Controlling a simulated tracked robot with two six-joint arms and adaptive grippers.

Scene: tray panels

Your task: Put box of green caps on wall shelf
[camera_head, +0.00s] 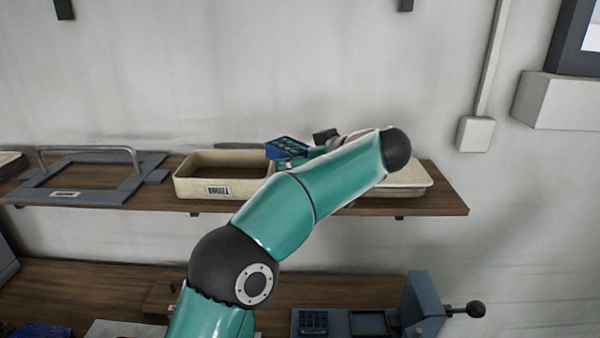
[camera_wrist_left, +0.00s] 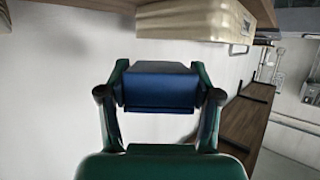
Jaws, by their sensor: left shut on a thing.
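A small blue box with green caps in its compartments (camera_head: 288,148) is in the jaws of my left gripper (camera_head: 304,155). In the left wrist view the blue box (camera_wrist_left: 158,86) sits between the two fingers, which touch its sides. In the head view it shows above the wooden wall shelf (camera_head: 440,204), by the right end of an open cream tray (camera_head: 183,186). I cannot tell whether it touches the shelf or tray. My left forearm hides part of the shelf and of a second cream tray (camera_head: 415,188). My right gripper is out of view.
A grey frame with a handle (camera_head: 110,192) lies on the shelf's left part. Below, a workbench (camera_head: 90,285) bears another blue compartment box (camera_head: 313,323) and a blue-grey fixture with a black knob (camera_head: 424,302). A conduit box (camera_head: 476,134) is on the wall right of the shelf.

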